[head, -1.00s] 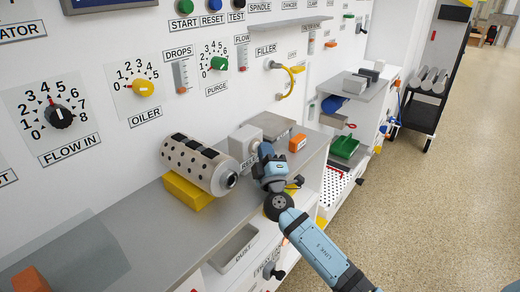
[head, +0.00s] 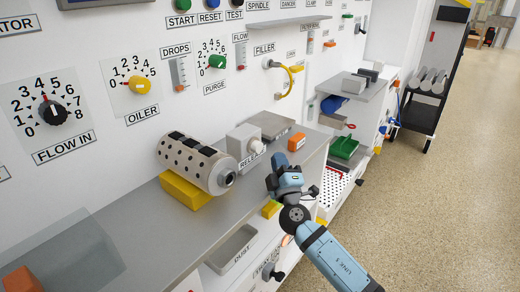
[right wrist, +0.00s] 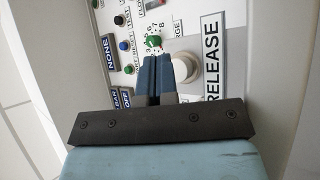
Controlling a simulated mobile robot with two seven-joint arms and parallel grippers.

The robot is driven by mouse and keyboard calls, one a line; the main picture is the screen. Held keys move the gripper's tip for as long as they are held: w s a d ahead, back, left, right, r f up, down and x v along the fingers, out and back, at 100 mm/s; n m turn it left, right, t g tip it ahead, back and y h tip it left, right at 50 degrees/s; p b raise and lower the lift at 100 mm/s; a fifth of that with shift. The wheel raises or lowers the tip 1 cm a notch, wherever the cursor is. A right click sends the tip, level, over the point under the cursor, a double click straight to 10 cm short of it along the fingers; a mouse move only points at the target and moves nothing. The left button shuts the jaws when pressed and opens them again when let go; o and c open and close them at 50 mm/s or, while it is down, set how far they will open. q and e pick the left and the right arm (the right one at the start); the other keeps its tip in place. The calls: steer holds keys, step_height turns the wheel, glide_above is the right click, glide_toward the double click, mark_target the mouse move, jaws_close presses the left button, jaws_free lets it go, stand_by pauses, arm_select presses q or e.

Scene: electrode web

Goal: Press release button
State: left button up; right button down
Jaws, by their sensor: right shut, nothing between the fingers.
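The box carries a RELEASE label, partly visible in the head view. In the right wrist view the white button (right wrist: 186,68) is just right of the fingers, with the large RELEASE label (right wrist: 210,55) beside it. My right gripper (head: 271,185) is shut and empty, in front of the box near the counter's front edge. Its closed fingertips (right wrist: 153,60) look apart from the button in the head view. My left gripper is not in view.
A perforated metal cylinder (head: 197,163) rests on a yellow block (head: 187,190) left of the box. An orange block (head: 297,142) lies right of it. The panel behind carries knobs and labels.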

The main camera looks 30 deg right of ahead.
steer(key=s, duration=0.1)
steer(key=s+d, duration=0.1)
steer(key=shift+s+r, duration=0.15)
steer(key=shift+s, duration=0.2)
stand_by(0.5)
